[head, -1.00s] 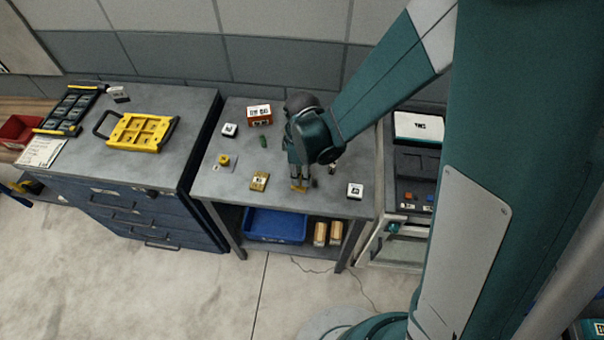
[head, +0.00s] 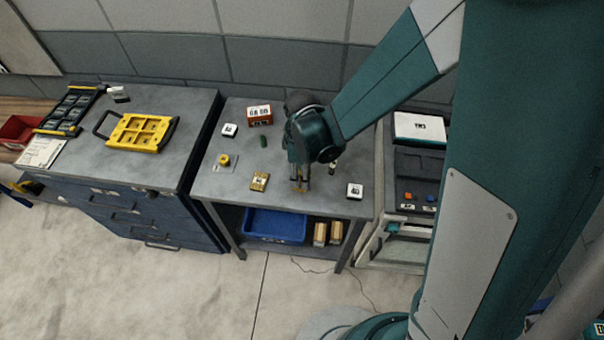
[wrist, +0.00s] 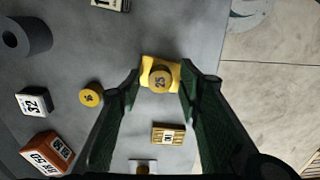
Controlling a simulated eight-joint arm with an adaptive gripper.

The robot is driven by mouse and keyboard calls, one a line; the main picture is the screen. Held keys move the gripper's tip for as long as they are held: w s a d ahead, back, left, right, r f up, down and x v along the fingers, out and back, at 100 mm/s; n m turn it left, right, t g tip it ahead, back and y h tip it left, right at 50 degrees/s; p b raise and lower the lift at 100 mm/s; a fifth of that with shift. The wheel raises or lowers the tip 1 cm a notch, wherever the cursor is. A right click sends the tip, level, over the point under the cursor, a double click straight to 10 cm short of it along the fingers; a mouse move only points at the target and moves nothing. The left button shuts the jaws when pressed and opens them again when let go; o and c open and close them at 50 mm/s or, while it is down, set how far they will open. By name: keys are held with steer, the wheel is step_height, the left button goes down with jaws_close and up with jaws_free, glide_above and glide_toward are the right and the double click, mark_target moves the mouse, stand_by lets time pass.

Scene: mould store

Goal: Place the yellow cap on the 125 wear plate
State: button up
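A yellow piece (wrist: 149,75) with a round tan top, on which I read 25, lies on the bench between my fingers; it looks like the yellow cap. In the head view it is mostly hidden by my gripper (head: 300,184). My gripper (wrist: 162,88) is open, with one finger on each side of the piece; contact is hard to judge. A brass-coloured labelled block (head: 259,181) lies to its left, and also shows in the wrist view (wrist: 167,134). A pale plate (head: 231,167) bears a round yellow piece (head: 224,160). I cannot read 125 on any plate.
An orange box (head: 259,116), white cube (head: 229,130) and green cylinder (head: 264,141) stand towards the back. Another white cube (head: 354,190) is near the right front. A round yellow disc (wrist: 90,95) and dark cylinder (wrist: 27,36) show in the wrist view. The front edge is close.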

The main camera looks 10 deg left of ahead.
step_height(320, 180, up, 11)
steer(key=shift+r+p, duration=0.2)
steer(key=shift+p, duration=0.25)
stand_by(0.4)
stand_by(0.6)
steer(key=shift+d, duration=0.1)
steer(key=s+d+r+m+t+y, duration=0.1)
steer(key=d+r+m+t, duration=0.2)
steer(key=d+r+m, duration=0.8)
steer(key=s+d+r+m+t, duration=0.2)
steer(key=s+d+r+m, duration=0.1)
steer(key=d, duration=0.6)
steer(key=s+d+r+m+t+h, duration=0.1)
steer(key=s+d+r+m, duration=0.3)
steer(key=d, duration=0.5)
steer(key=shift+s+d+r+t, duration=0.25)
steer(key=shift+s+d+t, duration=0.05)
steer(key=shift+s+t, duration=0.3)
stand_by(2.5)
